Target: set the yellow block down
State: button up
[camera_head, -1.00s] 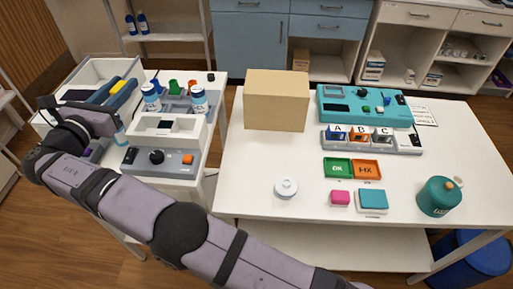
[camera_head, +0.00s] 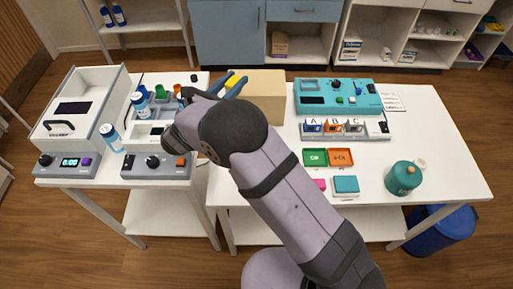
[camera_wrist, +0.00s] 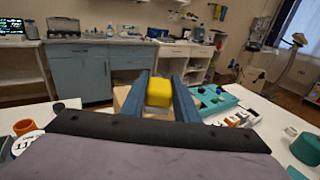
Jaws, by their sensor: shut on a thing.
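The yellow block (camera_wrist: 159,92) is between the two blue fingers of my gripper (camera_wrist: 160,97) in the wrist view, which are shut on it. In the head view my gripper (camera_head: 233,84) is raised in front of the tan cardboard box (camera_head: 262,90), and a bit of the yellow block (camera_head: 231,82) shows between the fingers. The block is held up, clear of the table as far as I can see.
The white table (camera_head: 445,150) holds a teal device (camera_head: 350,98), a rack labelled A, B, C, green (camera_head: 315,157) and orange (camera_head: 341,157) trays, a teal block (camera_head: 345,184) and a teal bottle (camera_head: 402,179). The left bench holds an open white box (camera_head: 104,92) and bottles.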

jog(key=s+d+f+y, duration=0.1)
jog(key=s+d+f, duration=0.2)
jog(key=f, duration=0.4)
jog(key=s+d+f+n+t, duration=0.1)
jog(key=s+d+f, duration=0.2)
jog(key=f, duration=0.4)
jog(key=shift+s+d+y+p, duration=0.2)
jog(key=shift+s+y+p, duration=0.2)
jog(key=shift+s, duration=0.35)
jog(key=shift+f+n+p, duration=0.3)
jog(key=shift+f, duration=1.7)
